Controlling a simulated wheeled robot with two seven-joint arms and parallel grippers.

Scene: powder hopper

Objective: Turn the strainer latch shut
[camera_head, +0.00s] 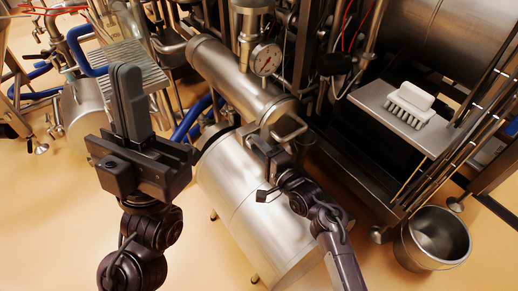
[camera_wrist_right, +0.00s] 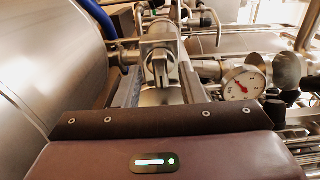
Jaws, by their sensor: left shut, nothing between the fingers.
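The strainer (camera_head: 240,80) is a steel cylinder slanting down to the right in the head view. Its latch (camera_head: 290,130), a metal loop handle, is at its near end cap. In the right wrist view the steel latch (camera_wrist_right: 158,55) stands straight ahead, in line with the gap between my fingers. My right gripper (camera_head: 262,143) is at the latch, its fingertips partly hidden in the head view. In the right wrist view its fingers (camera_wrist_right: 160,85) are apart, and I see no firm grip. My left gripper (camera_head: 127,90) is shut and empty, pointing up at the left, away from the strainer.
A large steel drum (camera_head: 245,205) lies below the strainer. A pressure gauge (camera_head: 266,60) stands close above the latch. A white brush (camera_head: 411,105) lies on a metal shelf (camera_head: 378,98) at the right, above a steel bucket (camera_head: 433,238). Pipes crowd the back.

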